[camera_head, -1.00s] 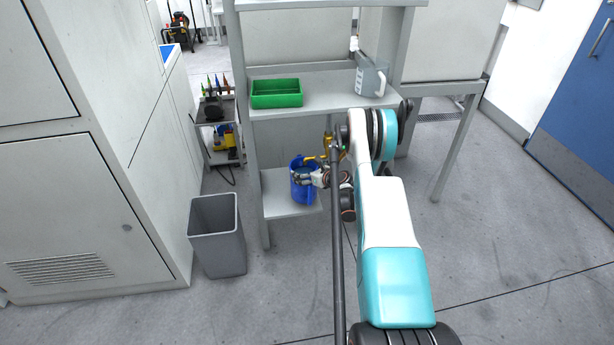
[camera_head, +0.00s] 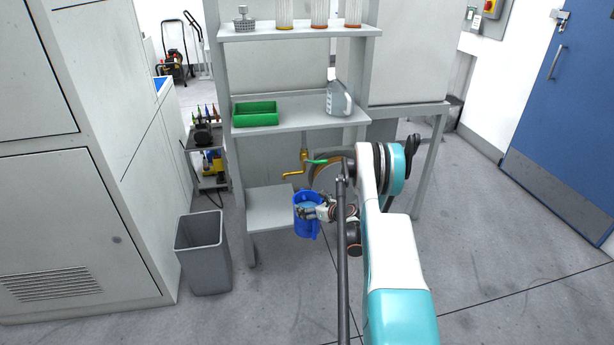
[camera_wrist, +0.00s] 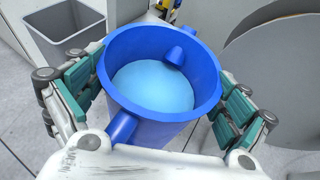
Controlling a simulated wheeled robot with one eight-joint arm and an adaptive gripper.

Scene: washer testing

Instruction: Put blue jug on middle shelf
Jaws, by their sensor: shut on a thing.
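The blue jug (camera_head: 307,222) is in my gripper (camera_head: 318,212), in front of the right end of the lower shelf in the head view. In the wrist view the jug (camera_wrist: 160,125) fills the middle, upright, with light blue liquid inside. The green-padded fingers of my gripper (camera_wrist: 160,95) press on its two sides. The middle shelf (camera_head: 290,120) holds a green bin (camera_head: 255,113) at its left and a grey-white container (camera_head: 338,98) at its right. The space between these two is bare.
The lower shelf (camera_head: 265,210) is empty. A brass tap (camera_head: 298,168) sticks out above it. The top shelf (camera_head: 300,32) holds several vessels. A grey waste bin (camera_head: 203,255) stands on the floor at the left. A cart (camera_head: 208,165) with tools stands behind it.

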